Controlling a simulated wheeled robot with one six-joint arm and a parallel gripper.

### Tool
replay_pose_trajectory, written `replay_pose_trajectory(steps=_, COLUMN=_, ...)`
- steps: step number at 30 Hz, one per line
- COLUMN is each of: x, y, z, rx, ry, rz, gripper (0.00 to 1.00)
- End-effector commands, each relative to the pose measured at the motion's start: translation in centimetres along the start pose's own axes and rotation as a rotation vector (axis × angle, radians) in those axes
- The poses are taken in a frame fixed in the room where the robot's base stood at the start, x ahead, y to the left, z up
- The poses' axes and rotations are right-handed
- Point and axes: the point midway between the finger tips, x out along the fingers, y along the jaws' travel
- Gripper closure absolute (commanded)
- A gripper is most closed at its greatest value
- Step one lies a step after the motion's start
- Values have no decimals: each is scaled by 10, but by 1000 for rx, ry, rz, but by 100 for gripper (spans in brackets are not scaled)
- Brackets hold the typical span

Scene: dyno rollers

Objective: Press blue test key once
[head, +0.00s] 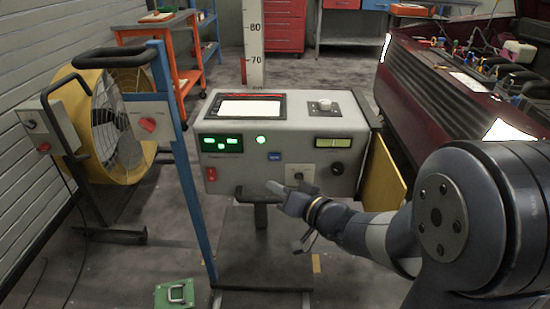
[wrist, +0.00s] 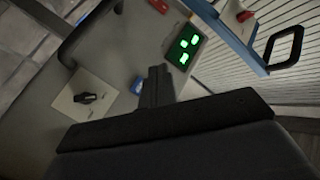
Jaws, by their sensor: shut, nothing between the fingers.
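The blue test key (head: 274,156) is a small rectangle on the front panel of a grey console (head: 240,180), under a round green light. In the wrist view the blue key (wrist: 136,87) shows just left of my fingers, partly hidden. My gripper (head: 272,186) is in front of the panel, a little below the key in the head view. In the wrist view my gripper (wrist: 157,72) is shut and empty, with its fingers together. I cannot tell whether the tips touch the panel.
The panel also has a green display (head: 221,144), a red switch (head: 211,174), a black knob on a pale plate (head: 300,174) and a yellow meter (head: 333,143). A blue post (head: 183,170) and yellow fan (head: 100,125) stand left, a dark red car (head: 425,90) right.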

Motion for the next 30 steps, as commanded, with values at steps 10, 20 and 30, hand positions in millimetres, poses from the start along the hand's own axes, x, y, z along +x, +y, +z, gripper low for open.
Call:
replay_pose_trajectory(steps=10, x=33, y=25, z=-23, rx=0, ry=0, rz=1, gripper=100)
replay_pose_trajectory(steps=20, x=54, y=39, z=-40, rx=2, ry=0, rz=1, gripper=100)
replay_pose_trajectory(steps=30, x=56, y=42, z=-41, rx=1, ry=0, rz=0, gripper=100)
